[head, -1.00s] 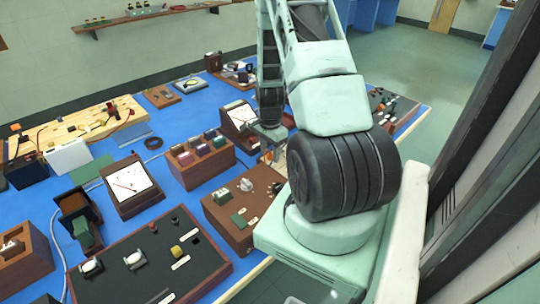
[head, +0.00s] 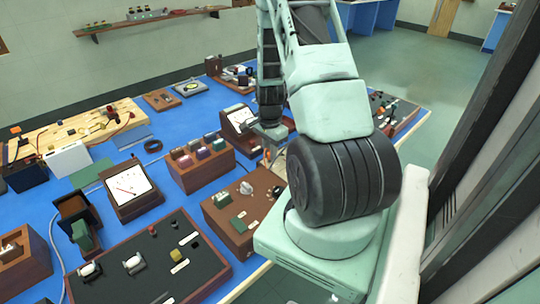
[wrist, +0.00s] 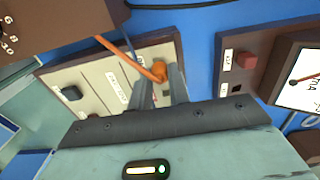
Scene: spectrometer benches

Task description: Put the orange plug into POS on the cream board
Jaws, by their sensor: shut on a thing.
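The orange plug (wrist: 158,72) is held between the two fingertips of my gripper (wrist: 160,84) in the wrist view. Its orange cable runs from it to the upper left. The cream board (wrist: 92,83) lies beneath, in a dark brown frame, with a dark knob at its left and white labels too small to read surely. The plug appears over the right part of the board; I cannot tell whether it touches or is seated, and no socket shows under it. In the head view my gripper (head: 269,130) is partly hidden by my arm, as is the cream board (head: 279,164).
A meter box (wrist: 245,61) with a red button and white dial stands right of the board. A brown box (wrist: 55,25) is at upper left.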

